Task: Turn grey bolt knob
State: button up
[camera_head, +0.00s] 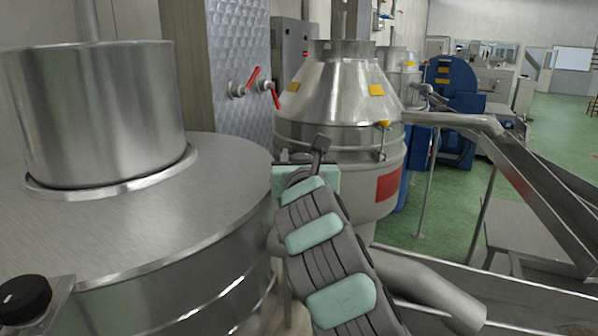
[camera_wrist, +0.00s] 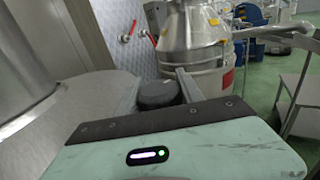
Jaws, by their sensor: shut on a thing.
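The grey bolt knob (camera_wrist: 156,95) shows in the wrist view as a short, dark grey round piece. It sits between the two fingers of my gripper (camera_wrist: 159,82), one finger on each side, and the gripper is shut on it. The far and lower parts of the knob are hidden by the gripper body and fingers. In the head view my gripper (camera_head: 318,148) reaches up beside the big steel drum's right edge. The knob cannot be made out clearly there behind the gripper.
A large steel drum (camera_head: 215,170) with an upright cylinder (camera_head: 105,115) fills the left. A conical steel separator (camera_head: 340,85) stands behind my gripper. Red-handled valves (camera_head: 253,78) are on the back panel. A black dial (camera_head: 25,295) is at lower left. A metal chute (camera_head: 540,180) is at right.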

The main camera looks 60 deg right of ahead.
jog(key=shift+s+r+m+g+h, duration=0.1)
jog(key=shift+m+g+h, duration=0.4)
jog(key=shift+m+g, duration=0.5)
jog(key=shift+s+d+g, duration=0.1)
jog(key=shift+g, duration=0.4)
jog(key=o, duration=1.4)
jog(key=b+v, duration=0.2)
jog(key=v, duration=0.8)
jog(key=shift+s+a, duration=0.1)
jog(key=shift+a, duration=0.2)
